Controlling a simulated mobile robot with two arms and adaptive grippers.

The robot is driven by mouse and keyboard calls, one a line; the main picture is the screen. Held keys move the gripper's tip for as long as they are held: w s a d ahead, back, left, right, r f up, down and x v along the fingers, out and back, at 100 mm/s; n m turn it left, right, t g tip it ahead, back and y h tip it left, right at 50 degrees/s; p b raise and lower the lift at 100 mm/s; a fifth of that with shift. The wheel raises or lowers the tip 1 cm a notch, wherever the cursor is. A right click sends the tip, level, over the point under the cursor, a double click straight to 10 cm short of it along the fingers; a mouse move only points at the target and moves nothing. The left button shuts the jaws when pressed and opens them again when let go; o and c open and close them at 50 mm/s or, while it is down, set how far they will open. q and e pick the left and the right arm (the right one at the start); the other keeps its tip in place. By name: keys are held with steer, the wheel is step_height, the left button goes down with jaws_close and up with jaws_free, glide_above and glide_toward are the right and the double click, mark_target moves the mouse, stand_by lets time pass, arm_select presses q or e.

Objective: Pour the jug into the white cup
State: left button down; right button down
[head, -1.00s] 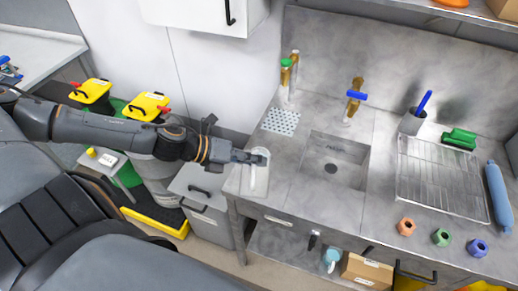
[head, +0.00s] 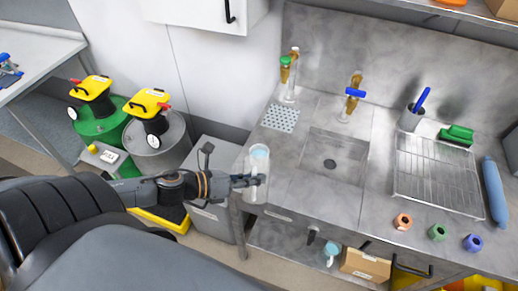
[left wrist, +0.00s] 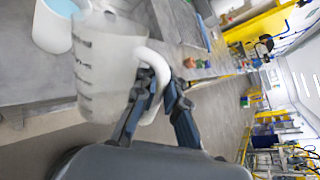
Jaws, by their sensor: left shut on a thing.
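The jug (head: 254,192) is clear with a pale handle; in the head view it is at the counter's front left corner. My left gripper (head: 244,181) is shut on its handle. In the left wrist view the jug (left wrist: 101,62) shows dark measuring marks, and its white handle (left wrist: 158,75) is between my fingers (left wrist: 158,112). The white cup (left wrist: 54,25), pale blue inside, is just beyond the jug. In the head view the cup (head: 260,152) shows only partly behind the jug. I cannot tell whether they touch. My right gripper is not in view.
A sink (head: 331,165) is right of the jug, with a perforated plate (head: 281,118) and taps behind. A wire rack (head: 437,176) and several coloured nuts lie further right. A green drum (head: 101,126) and a grey drum (head: 157,146) stand on the left.

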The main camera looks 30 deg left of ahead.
mark_target(254, 197)
arm_select(q)
steer(key=shift+m+t, duration=0.9)
steer(key=s+f+b, duration=0.1)
steer(key=b, duration=0.1)
steer(key=s+d+f+b, duration=0.1)
steer(key=f+b, duration=0.1)
steer(key=b, duration=0.1)
steer(key=shift+s+d+f, duration=0.2)
steer(key=shift+s+f, duration=0.1)
steer(key=shift+s, duration=0.1)
steer(key=shift+s+d+f+m+t+h+b, duration=0.1)
steer(key=shift+s+d+f+m+t+b, duration=0.35)
steer(key=shift+b, duration=2.1)
steer(key=shift+s+d+f+m+t+h+b, duration=0.1)
steer(key=shift+s+f+m+t+b, duration=0.5)
steer(key=shift+b, duration=1.9)
steer(key=shift+s+d+f+m+t+h+b, duration=0.1)
steer(key=shift+s+d+f+m+t+b, duration=0.45)
steer(key=shift+b, duration=2)
steer(key=shift+s+a+f+m+g, duration=0.1)
steer(key=shift+s+a+m+g, duration=0.1)
steer(key=shift+a+m+g, duration=0.1)
